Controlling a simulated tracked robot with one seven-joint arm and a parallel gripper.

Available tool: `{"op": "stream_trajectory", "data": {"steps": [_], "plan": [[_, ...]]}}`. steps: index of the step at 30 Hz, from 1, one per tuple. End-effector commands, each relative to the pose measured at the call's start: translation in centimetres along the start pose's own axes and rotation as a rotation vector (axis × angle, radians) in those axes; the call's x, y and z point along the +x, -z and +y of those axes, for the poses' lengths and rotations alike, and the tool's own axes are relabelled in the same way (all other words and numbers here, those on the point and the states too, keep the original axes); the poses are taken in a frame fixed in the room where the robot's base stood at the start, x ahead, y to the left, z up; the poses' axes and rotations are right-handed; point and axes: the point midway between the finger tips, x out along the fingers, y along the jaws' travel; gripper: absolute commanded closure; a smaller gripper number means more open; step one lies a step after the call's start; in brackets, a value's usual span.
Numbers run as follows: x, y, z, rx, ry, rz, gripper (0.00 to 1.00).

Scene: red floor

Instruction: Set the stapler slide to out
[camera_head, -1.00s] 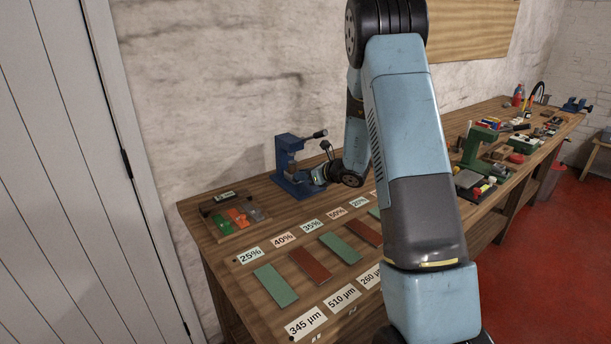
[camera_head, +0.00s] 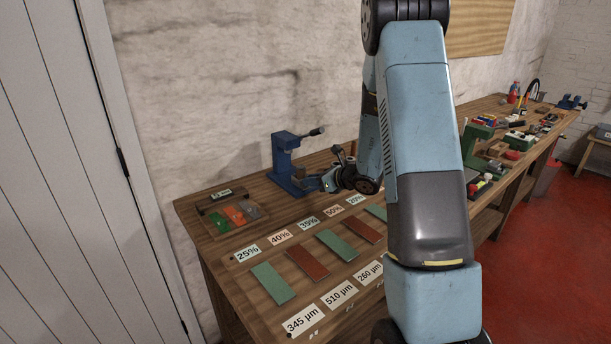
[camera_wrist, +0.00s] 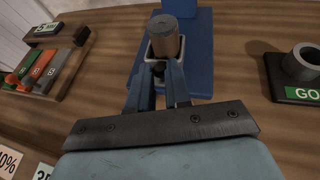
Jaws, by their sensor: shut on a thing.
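The blue stapler (camera_head: 283,160) stands at the back left of the bench, with a dark-tipped lever pointing right. In the wrist view its blue base (camera_wrist: 202,62) lies under my fingers. My gripper (camera_head: 326,183) is low at the stapler's right front. The slide's lower part is hidden by my fingers.
A wooden tray (camera_head: 232,232) with green, orange and grey pieces is left of the stapler. Green and brown strips (camera_head: 272,284) with labels lie in front. A black block marked GO (camera_wrist: 296,72) is to the right in the wrist view.

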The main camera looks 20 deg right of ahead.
Motion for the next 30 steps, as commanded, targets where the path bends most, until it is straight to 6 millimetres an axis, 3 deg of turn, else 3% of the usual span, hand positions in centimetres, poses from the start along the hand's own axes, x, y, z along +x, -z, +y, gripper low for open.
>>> {"op": "stream_trajectory", "data": {"steps": [10, 11, 19, 30], "plan": [[-0.94, 0.46, -0.22, 0.002, 0.010, 0.004, 1.00], [-0.95, 0.47, -0.22, 0.003, 0.011, 0.004, 0.81], [-0.77, 0.35, -0.04, 0.001, 0.006, 0.002, 0.56], [-1.55, 0.27, 0.01, 0.000, 0.004, 0.001, 0.56]]}}
